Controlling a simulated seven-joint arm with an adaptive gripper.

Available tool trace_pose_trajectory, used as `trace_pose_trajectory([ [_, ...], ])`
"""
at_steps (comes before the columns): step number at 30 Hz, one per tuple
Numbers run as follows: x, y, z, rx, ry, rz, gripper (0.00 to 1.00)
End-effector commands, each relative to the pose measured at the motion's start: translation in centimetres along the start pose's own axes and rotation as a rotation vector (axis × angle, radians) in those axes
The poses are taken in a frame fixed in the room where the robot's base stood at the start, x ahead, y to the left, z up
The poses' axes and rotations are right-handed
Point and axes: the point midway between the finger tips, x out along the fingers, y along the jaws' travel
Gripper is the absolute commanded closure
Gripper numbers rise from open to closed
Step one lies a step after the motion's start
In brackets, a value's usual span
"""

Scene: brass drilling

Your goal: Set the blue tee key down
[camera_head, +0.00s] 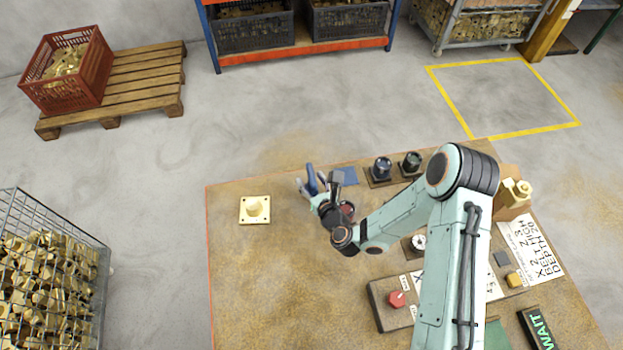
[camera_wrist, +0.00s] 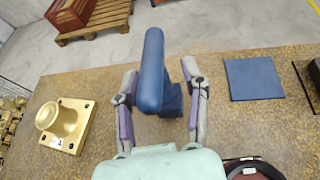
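The blue tee key (camera_wrist: 152,70) is between the two fingers of my gripper (camera_wrist: 161,105) in the wrist view. Its rounded bar points away from the wrist, with a blue block beside its lower part. Slim gaps show between the key and the purple finger pads on both sides, so the fingers look open around it. In the head view the key (camera_head: 311,178) shows as a small blue upright shape at my gripper (camera_head: 313,187), near the table's far edge. Whether its underside touches the table is hidden.
A flat blue square (camera_wrist: 254,78) lies right of the key. A brass flanged part (camera_head: 255,209) sits to the left on the table (camera_head: 260,290). Dark holders (camera_head: 382,170) stand farther right. The table between the brass part and my gripper is bare.

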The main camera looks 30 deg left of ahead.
Motion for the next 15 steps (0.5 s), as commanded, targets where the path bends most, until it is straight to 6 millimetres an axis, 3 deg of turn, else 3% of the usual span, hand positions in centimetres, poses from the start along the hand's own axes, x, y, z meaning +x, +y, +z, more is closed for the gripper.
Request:
trace_pose_trajectory([
  [9,-0.3,0.0,0.3,-0.001,0.0,0.001,0.56],
  [15,-3.1,-0.1,0.1,0.004,0.004,-0.001,0.56],
])
